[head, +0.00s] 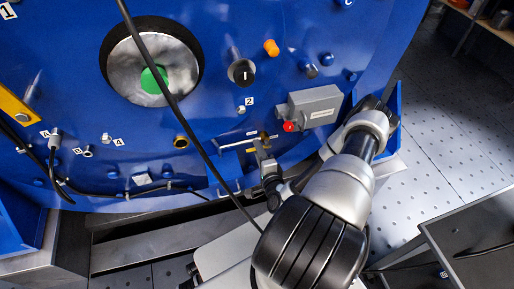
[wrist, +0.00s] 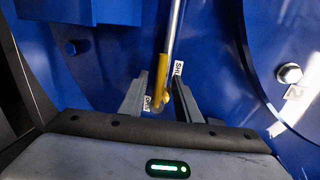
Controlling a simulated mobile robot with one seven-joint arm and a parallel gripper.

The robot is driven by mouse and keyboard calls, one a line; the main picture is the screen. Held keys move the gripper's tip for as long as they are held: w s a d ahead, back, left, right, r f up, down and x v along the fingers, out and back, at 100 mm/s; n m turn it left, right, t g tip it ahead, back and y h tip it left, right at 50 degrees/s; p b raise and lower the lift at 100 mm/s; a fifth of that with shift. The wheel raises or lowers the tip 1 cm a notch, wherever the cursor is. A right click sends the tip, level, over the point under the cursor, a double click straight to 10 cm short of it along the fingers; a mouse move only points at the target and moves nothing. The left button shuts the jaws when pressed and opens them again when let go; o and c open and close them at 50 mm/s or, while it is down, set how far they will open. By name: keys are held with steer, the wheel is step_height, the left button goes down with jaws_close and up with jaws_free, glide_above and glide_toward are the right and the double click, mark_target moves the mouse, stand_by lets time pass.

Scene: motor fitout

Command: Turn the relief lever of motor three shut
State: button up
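The relief lever shows in the wrist view as a thin metal rod with a yellow sleeve (wrist: 162,72) near its lower end. My gripper (wrist: 160,88) is open, with one finger on each side of the yellow sleeve. I cannot tell whether either finger touches it. In the head view my gripper (head: 266,160) is at the lower front of the blue motor housing (head: 210,110), and the lever there is small and partly hidden.
A grey box (head: 314,104) with a red button (head: 290,126) sits right of my gripper. A black knob (head: 242,72), an orange cap (head: 271,47) and a green-centred round plate (head: 125,70) are higher up. A black cable crosses the front. A dark cabinet (head: 470,235) stands lower right.

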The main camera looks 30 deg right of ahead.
steer(key=p+v, duration=0.2)
steer(key=v, duration=1.3)
steer(key=shift+s+a+r, duration=0.15)
steer(key=shift+s+r, duration=0.05)
steer(key=shift+s, duration=0.15)
